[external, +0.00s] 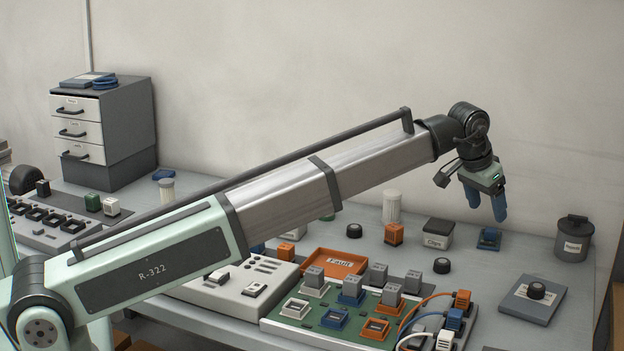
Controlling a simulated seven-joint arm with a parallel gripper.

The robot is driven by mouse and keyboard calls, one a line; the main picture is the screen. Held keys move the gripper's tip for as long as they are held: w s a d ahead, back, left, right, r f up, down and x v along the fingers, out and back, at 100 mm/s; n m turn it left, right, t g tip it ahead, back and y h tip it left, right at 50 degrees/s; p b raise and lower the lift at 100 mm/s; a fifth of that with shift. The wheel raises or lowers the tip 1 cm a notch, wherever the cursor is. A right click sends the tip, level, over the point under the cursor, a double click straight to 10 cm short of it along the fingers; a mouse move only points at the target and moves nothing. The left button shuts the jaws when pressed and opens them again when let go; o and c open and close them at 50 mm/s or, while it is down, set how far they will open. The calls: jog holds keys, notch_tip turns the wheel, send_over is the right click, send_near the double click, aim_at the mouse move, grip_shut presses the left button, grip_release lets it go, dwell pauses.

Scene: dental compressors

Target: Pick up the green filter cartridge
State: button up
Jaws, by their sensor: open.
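My gripper (487,209) hangs at the right with its two blue fingers pointing down, apart and empty, above the table. A small green thing (327,217) shows just behind my arm near the middle; my arm hides most of it, and I cannot tell if it is the green filter cartridge. A green block (93,201) sits at the far left on a grey panel, far from my gripper. A white ribbed cylinder (391,207) stands upright to the left of my gripper.
Below my gripper lie a small blue part (489,239) and a box labelled Clips (437,235). A dark lidded canister (573,238) stands at right. An orange Fault tray (336,264) and a green board (335,341) with several connectors lie in front. A drawer cabinet (104,131) stands at back left.

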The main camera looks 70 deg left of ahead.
jog(key=s+a+r+n+y, duration=0.15)
jog(key=s+a, duration=0.45)
jog(key=a, duration=0.6)
jog(key=s+a+n, duration=0.2)
jog(key=s+a, duration=0.5)
jog(key=a, duration=0.5)
jog(key=s+a+n+y, duration=0.15)
jog(key=s+a, duration=0.45)
jog(key=a, duration=0.6)
jog(key=s+f+n+g+h, duration=0.1)
jog(key=s, duration=0.4)
jog(key=x, duration=0.8)
jog(key=shift+s+d+f, duration=0.1)
jog(key=shift+d+f, duration=0.05)
jog(key=shift+d, duration=0.05)
jog(key=shift+x, duration=2.7)
jog(key=shift+s, duration=0.2)
jog(key=shift+c, duration=0.3)
jog(key=c, duration=1.1)
